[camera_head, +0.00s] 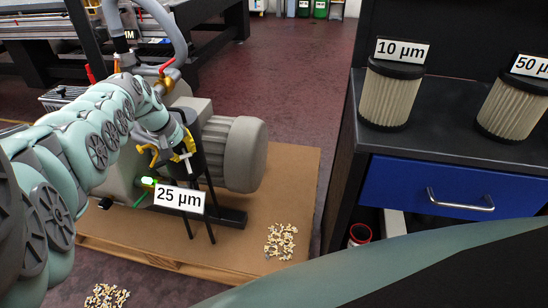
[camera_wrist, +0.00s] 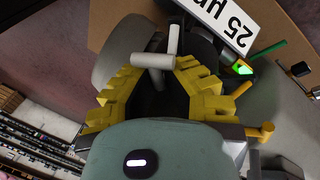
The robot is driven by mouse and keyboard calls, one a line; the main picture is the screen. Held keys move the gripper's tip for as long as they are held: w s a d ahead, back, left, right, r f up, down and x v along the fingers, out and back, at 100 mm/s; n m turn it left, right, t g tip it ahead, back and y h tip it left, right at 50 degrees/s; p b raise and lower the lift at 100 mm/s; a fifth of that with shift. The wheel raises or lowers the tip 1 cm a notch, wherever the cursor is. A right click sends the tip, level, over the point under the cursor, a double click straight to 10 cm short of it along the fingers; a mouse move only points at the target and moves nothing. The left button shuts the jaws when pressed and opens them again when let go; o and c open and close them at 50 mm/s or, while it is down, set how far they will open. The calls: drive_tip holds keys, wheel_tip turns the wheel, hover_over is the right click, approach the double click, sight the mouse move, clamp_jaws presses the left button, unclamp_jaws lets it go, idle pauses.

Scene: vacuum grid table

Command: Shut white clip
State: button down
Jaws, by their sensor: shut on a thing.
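The white clip (camera_wrist: 153,62) is a pale T-shaped handle at the top middle of the wrist view. It also shows in the head view (camera_head: 181,157), on the pump assembly above the 25 µm label. My gripper (camera_wrist: 158,72) has yellow stepped fingers on both sides of the clip, and their tips close on it. In the head view my gripper (camera_head: 186,143) is small and partly hidden by my arm. The clip's base is hidden, so I cannot tell whether it is latched.
The 25 µm label (camera_head: 179,199) hangs close below the clip. A yellow lever (camera_head: 146,149) and a green light (camera_head: 147,181) are beside it. The grey motor (camera_head: 240,155) stands right behind. Filters (camera_head: 391,95) stand on the dark cabinet (camera_head: 455,138) at right.

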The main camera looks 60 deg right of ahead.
drive_tip(key=shift+s+f, duration=0.1)
drive_tip(key=shift+s, duration=0.05)
idle(0.3)
drive_tip(key=c, duration=1)
unclamp_jaws()
drive_tip(key=shift+d, duration=0.15)
drive_tip(key=shift+c, duration=0.2)
drive_tip(key=shift+w+v, duration=0.1)
drive_tip(key=shift+v, duration=0.55)
drive_tip(key=shift+w+v, duration=0.15)
drive_tip(key=shift+v, duration=0.45)
drive_tip(key=v, duration=0.9)
drive_tip(key=shift+r, duration=0.3)
drive_tip(key=shift+s, duration=0.1)
